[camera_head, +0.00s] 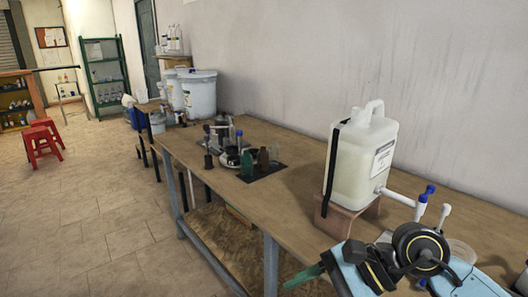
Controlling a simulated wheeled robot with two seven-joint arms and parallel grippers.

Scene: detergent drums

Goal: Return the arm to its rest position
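A white translucent drum (364,160) with a handle and a black strap stands upright on a small brown stand (345,219) on the workbench (285,213). A white spout with a blue-topped tap (424,198) sticks out from its lower right side. Nothing of mine is seen touching the drum.
Bottles (263,158) and dishes stand mid-bench, with white buckets (199,93) farther back. Red stools (41,140) stand at left. The floor (110,230) left of the bench is clear.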

